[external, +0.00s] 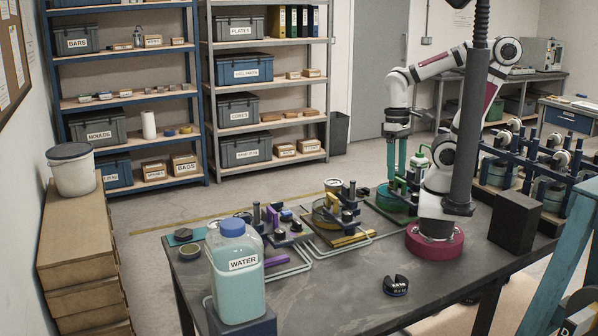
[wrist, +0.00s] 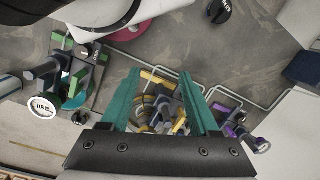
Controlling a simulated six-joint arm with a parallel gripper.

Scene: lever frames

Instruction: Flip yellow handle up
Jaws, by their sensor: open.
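The yellow handle (external: 352,239) is a long bar lying low and nearly flat along the near edge of the middle lever frame (external: 318,226) in the external view. In the wrist view the yellow handle (wrist: 156,79) shows as a slanting bar, framed between my fingers but farther off. My gripper (external: 396,178) has teal fingers pointing down, above the green lever frame and to the right of the yellow one. In the wrist view my gripper (wrist: 162,72) is open with nothing between its fingertips. Part of the yellow mechanism is hidden behind the jaw.
The green lever frame (wrist: 75,75) and purple lever frame (external: 276,222) flank the yellow one. A water jug (external: 236,275) stands at the table's front left. A black post (external: 464,120) and black block (external: 515,228) are at right.

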